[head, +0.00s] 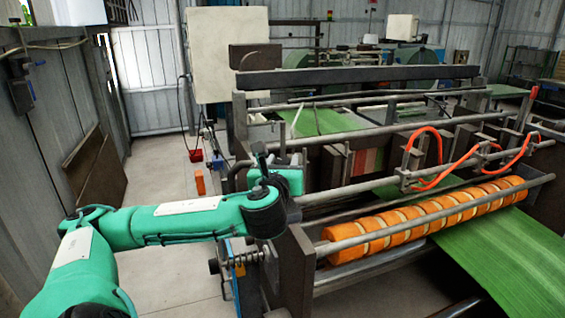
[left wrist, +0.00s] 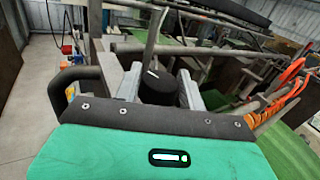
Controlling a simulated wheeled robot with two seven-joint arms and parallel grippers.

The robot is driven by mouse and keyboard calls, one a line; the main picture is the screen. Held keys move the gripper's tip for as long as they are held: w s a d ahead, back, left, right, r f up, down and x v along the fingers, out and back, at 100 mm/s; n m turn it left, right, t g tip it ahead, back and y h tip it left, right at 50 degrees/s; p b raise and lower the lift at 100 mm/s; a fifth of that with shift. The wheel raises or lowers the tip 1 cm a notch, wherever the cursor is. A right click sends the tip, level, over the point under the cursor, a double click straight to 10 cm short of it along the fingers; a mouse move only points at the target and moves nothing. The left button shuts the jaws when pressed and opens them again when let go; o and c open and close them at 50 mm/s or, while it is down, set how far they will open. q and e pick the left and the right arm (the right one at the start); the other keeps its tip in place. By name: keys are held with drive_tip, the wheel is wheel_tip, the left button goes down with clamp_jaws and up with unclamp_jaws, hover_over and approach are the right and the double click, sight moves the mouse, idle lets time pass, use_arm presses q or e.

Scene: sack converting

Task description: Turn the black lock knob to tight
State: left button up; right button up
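The black lock knob (left wrist: 157,88) shows in the left wrist view as a dark round cap with a small white mark on its top. My left gripper (left wrist: 160,72) has one grey finger on each side of it. The fingers lie very close to the knob, and I cannot tell whether they press on it. The knob's lower part is hidden behind my gripper body. In the head view my left gripper (head: 262,158) is at the near left end of the machine, and the knob cannot be made out clearly there. My right gripper is not in view.
A roller with orange rings (head: 430,215) and a green sheet (head: 505,250) lie to the right. Orange hoses (head: 465,160) loop above them. Metal bars cross behind my gripper. A pale cabinet (head: 222,50) stands behind. The floor at left (head: 165,170) is mostly clear.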

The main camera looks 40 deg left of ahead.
use_arm(q)
drive_tip(key=c, duration=0.4)
drive_tip(key=shift+c, duration=0.2)
